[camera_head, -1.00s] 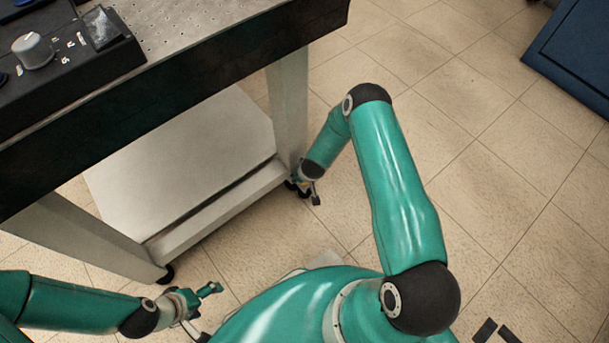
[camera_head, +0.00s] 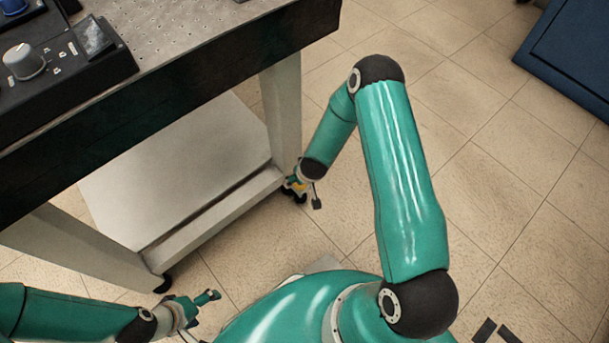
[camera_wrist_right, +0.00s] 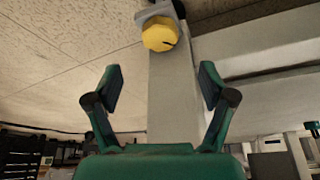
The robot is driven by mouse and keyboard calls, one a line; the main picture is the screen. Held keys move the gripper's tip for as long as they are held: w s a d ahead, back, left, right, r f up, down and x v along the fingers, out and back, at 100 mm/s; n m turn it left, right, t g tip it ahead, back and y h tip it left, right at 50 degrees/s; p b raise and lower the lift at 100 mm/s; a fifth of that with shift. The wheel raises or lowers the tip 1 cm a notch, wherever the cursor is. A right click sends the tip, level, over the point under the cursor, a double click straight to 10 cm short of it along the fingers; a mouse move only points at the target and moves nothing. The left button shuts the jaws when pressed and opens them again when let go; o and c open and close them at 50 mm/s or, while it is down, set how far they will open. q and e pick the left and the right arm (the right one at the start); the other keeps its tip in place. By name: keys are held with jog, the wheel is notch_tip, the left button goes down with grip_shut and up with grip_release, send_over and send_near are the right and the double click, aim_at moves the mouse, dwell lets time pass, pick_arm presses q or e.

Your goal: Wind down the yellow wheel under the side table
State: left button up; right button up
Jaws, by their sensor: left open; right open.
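The yellow wheel (camera_wrist_right: 160,34) shows in the right wrist view, at the end of a pale table leg (camera_wrist_right: 174,95). My right gripper (camera_wrist_right: 161,84) is open, with the wheel beyond its fingertips and roughly centred between them; nothing is between the fingers. In the head view, my right gripper (camera_head: 306,190) is low at the foot of the side table's (camera_head: 170,98) near right leg, and a small bit of yellow shows there, partly hidden. My left gripper (camera_head: 205,299) is open and empty at the lower left, near the table's other front foot.
The side table has a white lower shelf (camera_head: 180,165) between its legs. A black control box (camera_head: 60,70) with a knob stands on its top. A blue cabinet (camera_head: 575,60) is at the far right. Tiled floor to the right of the table is clear.

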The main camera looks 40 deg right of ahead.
jog(key=shift+v, duration=1.5)
